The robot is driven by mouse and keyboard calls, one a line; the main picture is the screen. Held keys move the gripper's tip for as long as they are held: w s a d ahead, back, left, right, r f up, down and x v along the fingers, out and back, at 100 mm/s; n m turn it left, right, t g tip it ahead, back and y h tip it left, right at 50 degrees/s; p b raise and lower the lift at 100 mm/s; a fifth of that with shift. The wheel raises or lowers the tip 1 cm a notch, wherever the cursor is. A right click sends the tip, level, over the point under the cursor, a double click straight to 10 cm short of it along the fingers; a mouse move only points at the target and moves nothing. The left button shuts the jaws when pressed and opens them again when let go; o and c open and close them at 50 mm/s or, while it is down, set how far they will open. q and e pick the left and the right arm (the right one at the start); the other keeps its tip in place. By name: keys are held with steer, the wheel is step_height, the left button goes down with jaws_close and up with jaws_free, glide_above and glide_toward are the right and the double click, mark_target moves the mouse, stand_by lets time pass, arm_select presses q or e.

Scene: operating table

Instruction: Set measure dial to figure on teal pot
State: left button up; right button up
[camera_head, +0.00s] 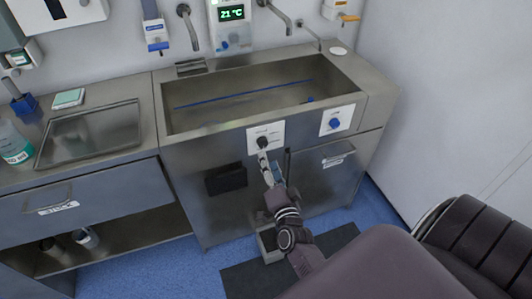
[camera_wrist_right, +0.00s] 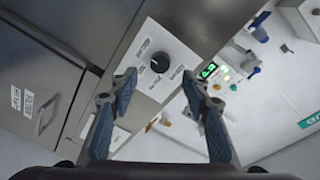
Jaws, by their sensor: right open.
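A black dial (camera_head: 263,142) sits on a white plate on the sink unit's front panel. It also shows in the right wrist view (camera_wrist_right: 160,63), with small marks around it too blurred to read. My right gripper (camera_head: 265,161) is just in front of and below this dial in the head view. In the wrist view its two fingers (camera_wrist_right: 157,80) are spread apart, with nothing between them, and the dial lies just beyond the tips. A blue dial (camera_head: 335,124) sits on a second white plate to the right. My left gripper is out of view.
The steel sink (camera_head: 250,98) lies above the dials, with taps over it. A wall unit (camera_head: 231,14) reads 21 °C. A tray (camera_head: 92,134) and a bottle (camera_head: 15,142) stand on the left counter. A dark padded chair (camera_head: 480,245) is at lower right.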

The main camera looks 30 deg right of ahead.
steer(key=v, duration=0.5)
stand_by(0.5)
